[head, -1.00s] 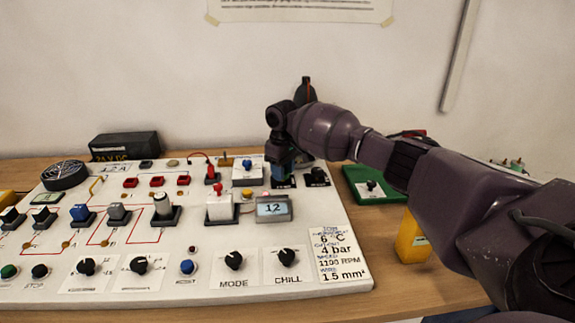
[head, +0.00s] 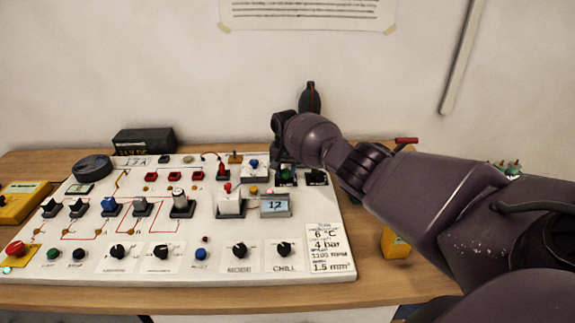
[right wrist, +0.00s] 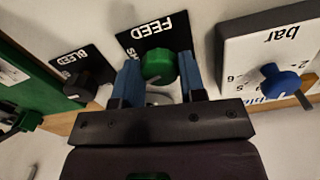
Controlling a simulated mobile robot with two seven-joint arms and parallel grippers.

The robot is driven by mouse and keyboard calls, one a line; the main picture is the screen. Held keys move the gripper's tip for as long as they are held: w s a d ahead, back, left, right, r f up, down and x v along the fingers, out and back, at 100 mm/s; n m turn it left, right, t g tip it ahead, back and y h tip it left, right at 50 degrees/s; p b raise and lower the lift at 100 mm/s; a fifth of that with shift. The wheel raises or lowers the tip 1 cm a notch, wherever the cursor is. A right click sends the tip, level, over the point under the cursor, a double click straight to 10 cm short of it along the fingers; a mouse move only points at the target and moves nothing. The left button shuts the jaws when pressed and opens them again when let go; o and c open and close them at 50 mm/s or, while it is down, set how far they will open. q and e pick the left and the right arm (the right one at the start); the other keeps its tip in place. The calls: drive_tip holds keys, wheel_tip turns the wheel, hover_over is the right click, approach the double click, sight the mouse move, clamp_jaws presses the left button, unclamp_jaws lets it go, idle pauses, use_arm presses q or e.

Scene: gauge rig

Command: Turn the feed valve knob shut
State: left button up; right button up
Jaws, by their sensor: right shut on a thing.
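The feed valve knob (right wrist: 158,65) is green and round, on a black plate marked FEED (right wrist: 152,34). In the right wrist view it sits between the blue fingers of my right gripper (right wrist: 159,72), which is shut on it. In the head view my right gripper (head: 283,160) is at the back right of the white panel (head: 330,205), largely hidden behind my own wrist. A bit of the green knob (head: 286,175) shows below it. My left gripper is not in view.
The black BLEED knob (right wrist: 77,88) is close beside the feed knob. On its other side is a gauge block marked bar (right wrist: 255,45) with a blue knob (right wrist: 278,82). A dark upright object (head: 310,98) stands behind my wrist. A yellow object (head: 396,243) is partly behind my arm.

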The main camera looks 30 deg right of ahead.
drive_tip(key=shift+r+m+p, duration=0.1)
drive_tip(key=shift+m+p, duration=0.4)
drive_tip(key=shift+m, duration=0.6)
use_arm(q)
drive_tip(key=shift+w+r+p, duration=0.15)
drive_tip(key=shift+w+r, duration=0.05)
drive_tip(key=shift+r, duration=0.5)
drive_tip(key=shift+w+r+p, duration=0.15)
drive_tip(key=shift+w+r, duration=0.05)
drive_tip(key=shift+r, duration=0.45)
use_arm(e)
drive_tip(key=shift+m, duration=0.7)
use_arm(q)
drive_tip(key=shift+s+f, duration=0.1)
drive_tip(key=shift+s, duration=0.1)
use_arm(e)
drive_tip(key=o, duration=0.9)
